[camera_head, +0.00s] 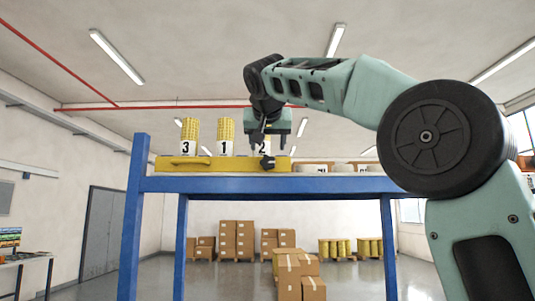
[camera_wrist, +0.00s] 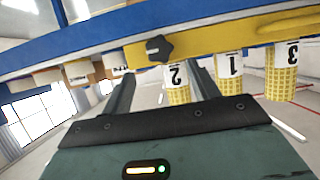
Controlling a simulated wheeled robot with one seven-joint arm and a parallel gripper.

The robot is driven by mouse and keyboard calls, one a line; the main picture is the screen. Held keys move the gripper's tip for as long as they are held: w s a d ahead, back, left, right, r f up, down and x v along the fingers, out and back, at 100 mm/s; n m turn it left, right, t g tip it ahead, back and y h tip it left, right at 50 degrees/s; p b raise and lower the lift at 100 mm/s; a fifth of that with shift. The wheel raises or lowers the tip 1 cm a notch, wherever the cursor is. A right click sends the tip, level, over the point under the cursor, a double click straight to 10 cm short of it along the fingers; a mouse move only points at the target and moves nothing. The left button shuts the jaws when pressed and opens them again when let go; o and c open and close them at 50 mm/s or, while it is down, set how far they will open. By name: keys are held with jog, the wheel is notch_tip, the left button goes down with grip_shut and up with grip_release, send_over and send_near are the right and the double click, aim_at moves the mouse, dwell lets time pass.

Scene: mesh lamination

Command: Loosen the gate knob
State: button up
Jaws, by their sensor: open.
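The gate knob (camera_head: 267,162) is a black star-shaped knob on the front face of the yellow gate bar (camera_head: 222,164), near its right end. The knob also shows in the wrist view (camera_wrist: 159,48), upside down, with the yellow bar (camera_wrist: 225,36) behind it. My gripper (camera_head: 269,143) is open and sits just above the knob in the head view. In the wrist view its two dark fingers (camera_wrist: 160,90) stand apart with nothing between them. The knob lies beyond the fingertips, and I cannot tell whether they touch it.
Yellow mesh rolls labelled 3 (camera_head: 189,137), 1 (camera_head: 225,137) and 2 (camera_head: 262,143) stand behind the bar. White labelled items (camera_head: 312,168) sit to the right on the blue rack (camera_head: 240,185). Cardboard boxes (camera_head: 288,275) stand on the floor beyond.

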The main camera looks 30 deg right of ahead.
aim_at(268, 159)
jog(key=p+x, duration=0.2)
jog(key=x, duration=0.5)
jog(key=shift+w+d+f+p, duration=0.1)
jog(key=shift+w+d+p, duration=0.1)
jog(key=shift+p, duration=0.2)
jog(key=shift+c, duration=0.3)
jog(key=c, duration=0.9)
